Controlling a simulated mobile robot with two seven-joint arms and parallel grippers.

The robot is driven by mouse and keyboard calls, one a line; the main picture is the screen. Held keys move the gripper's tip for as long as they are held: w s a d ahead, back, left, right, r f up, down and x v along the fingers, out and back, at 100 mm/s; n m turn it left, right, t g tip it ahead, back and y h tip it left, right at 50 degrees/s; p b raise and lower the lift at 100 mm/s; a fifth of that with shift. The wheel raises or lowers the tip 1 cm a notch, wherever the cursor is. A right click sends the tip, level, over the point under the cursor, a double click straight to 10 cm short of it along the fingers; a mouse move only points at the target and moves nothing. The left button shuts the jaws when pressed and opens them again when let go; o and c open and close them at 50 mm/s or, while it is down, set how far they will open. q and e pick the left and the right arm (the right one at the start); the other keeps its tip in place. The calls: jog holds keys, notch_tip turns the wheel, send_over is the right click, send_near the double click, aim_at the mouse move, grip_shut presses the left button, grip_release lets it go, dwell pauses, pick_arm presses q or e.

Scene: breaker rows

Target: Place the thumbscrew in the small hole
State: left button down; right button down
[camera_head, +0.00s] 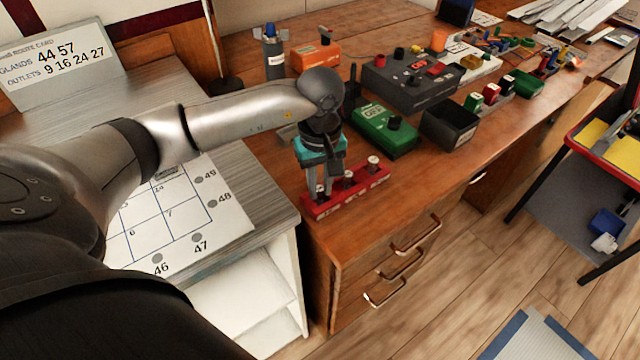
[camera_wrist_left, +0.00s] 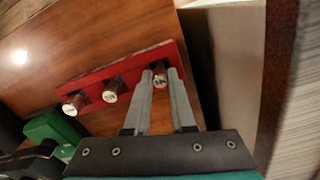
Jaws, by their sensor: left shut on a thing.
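A red block (camera_head: 342,203) stands on the near left corner of the wooden desk, with three small metal-topped thumbscrews standing in a row in it. My left gripper (camera_head: 321,190) points down at the block's left end. In the left wrist view its two fingers (camera_wrist_left: 162,74) are shut on the end thumbscrew (camera_wrist_left: 159,80), which still stands at the red block (camera_wrist_left: 132,66). The other thumbscrews (camera_wrist_left: 111,91) are clear of the fingers. A white panel (camera_head: 228,212) with numbered grey round spots, 46 to 49, lies left of the desk, partly hidden by my arm. I cannot tell which spot is the small hole.
A green box (camera_head: 384,131), a black open bin (camera_head: 449,126) and a dark grey box (camera_head: 415,80) stand behind the block. A route card (camera_head: 60,68) stands at the back left. Drawer handles (camera_head: 415,237) stick out from the desk front.

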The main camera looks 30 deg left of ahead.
aim_at(320, 189)
pick_arm(q)
jog(key=shift+f, duration=0.1)
pick_arm(e)
jog(key=shift+f, duration=0.15)
pick_arm(q)
jog(key=c, duration=1)
grip_release()
jog(key=shift+o, duration=1.2)
pick_arm(e)
jog(key=shift+s+d, duration=0.1)
jog(key=shift+s, duration=0.1)
jog(key=shift+s, duration=0.1)
pick_arm(q)
jog(key=shift+r, duration=0.45)
notch_tip(320, 189, up, 11)
jog(key=p, duration=0.2)
jog(key=shift+r+p, duration=0.2)
jog(key=shift+p, duration=0.15)
pick_arm(e)
jog(key=shift+g, duration=0.3)
jog(key=s+a+r, duration=0.2)
jog(key=shift+s+a+r, duration=0.2)
jog(key=shift+s, duration=0.2)
